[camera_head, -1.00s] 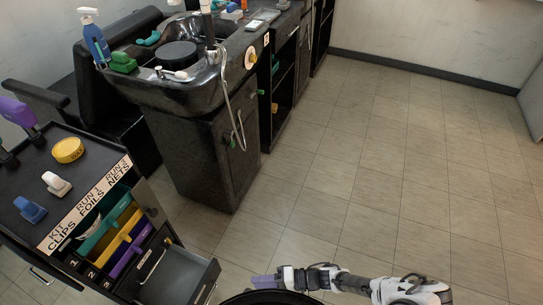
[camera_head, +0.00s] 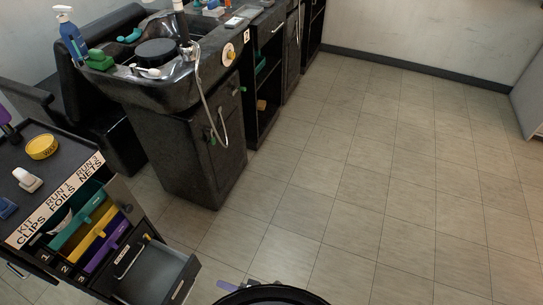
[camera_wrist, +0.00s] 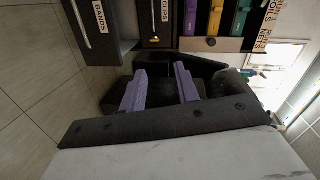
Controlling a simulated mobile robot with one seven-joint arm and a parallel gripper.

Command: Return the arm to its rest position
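My gripper shows in the wrist view with its two purple fingers (camera_wrist: 160,90) spread apart and nothing between them. The rest of my arm is hidden or out of the head view.
The trolley (camera_head: 62,165) stands at the left, with an open, empty-looking lower drawer (camera_head: 160,272) jutting toward me. A black wash basin unit (camera_head: 190,150) stands behind it. The tiled floor (camera_head: 350,190) at the middle and right is clear.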

